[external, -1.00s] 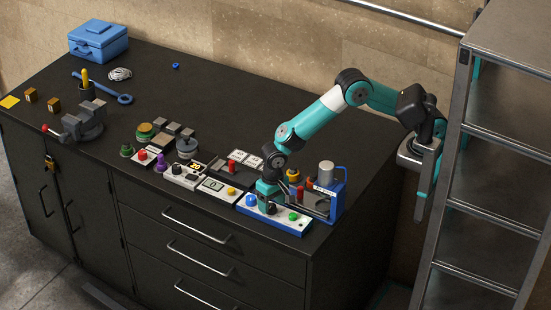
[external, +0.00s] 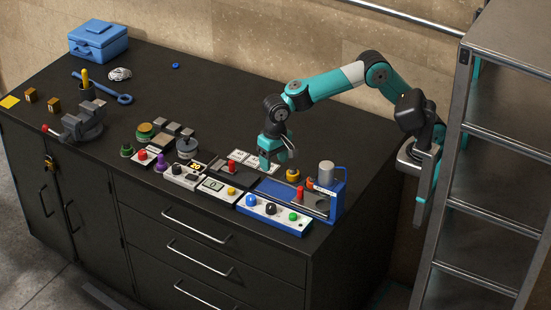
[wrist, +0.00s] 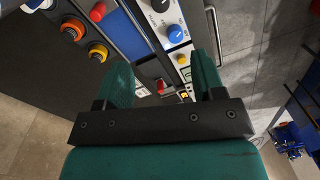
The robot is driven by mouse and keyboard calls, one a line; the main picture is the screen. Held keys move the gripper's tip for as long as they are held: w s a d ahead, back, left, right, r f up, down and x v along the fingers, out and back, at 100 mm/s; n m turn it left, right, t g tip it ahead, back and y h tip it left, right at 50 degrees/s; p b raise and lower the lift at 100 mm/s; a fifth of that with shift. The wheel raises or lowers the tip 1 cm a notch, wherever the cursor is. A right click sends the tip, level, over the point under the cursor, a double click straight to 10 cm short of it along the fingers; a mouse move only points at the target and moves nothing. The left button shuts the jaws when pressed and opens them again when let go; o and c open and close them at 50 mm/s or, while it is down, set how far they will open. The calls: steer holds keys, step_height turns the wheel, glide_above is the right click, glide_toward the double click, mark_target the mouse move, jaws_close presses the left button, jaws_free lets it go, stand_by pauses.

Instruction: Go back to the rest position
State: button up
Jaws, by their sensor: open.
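My gripper (external: 275,158) is open and empty, above the back edge of the worktop equipment, near the white label plates. In the wrist view its two green fingers (wrist: 161,88) stand apart with nothing between them. Below and beside it is the blue press (external: 325,190) with a grey cylinder on top. Its front panel (external: 274,213) carries a blue knob, a black knob and a green button. The blue knob (wrist: 176,33) also shows in the wrist view. My arm reaches over from the right, its elbow raised.
Left of the press stand control boxes with a yellow knob (external: 231,191), a purple knob (external: 161,160) and red buttons. A vise (external: 84,123), a blue wrench (external: 118,97) and a blue toolbox (external: 98,41) are farther left. A metal ladder-like rack (external: 480,150) stands at right. The back middle worktop is largely clear.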

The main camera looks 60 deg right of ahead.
steer(key=s+d+r+n+y, duration=0.1)
steer(key=s+d+r+n, duration=0.15)
steer(key=d, duration=0.65)
steer(key=s+d+r+n, duration=0.1)
steer(key=d+n, duration=0.2)
steer(key=d, duration=0.5)
steer(key=s+d+f+n+y, duration=0.2)
steer(key=s+d+f+n, duration=0.1)
steer(key=s+d, duration=0.7)
steer(key=s+n, duration=0.1)
steer(key=s, duration=0.2)
steer(key=shift+s+d+n+y, duration=0.2)
steer(key=shift+s+n+y, duration=0.05)
steer(key=shift+n+y, duration=0.1)
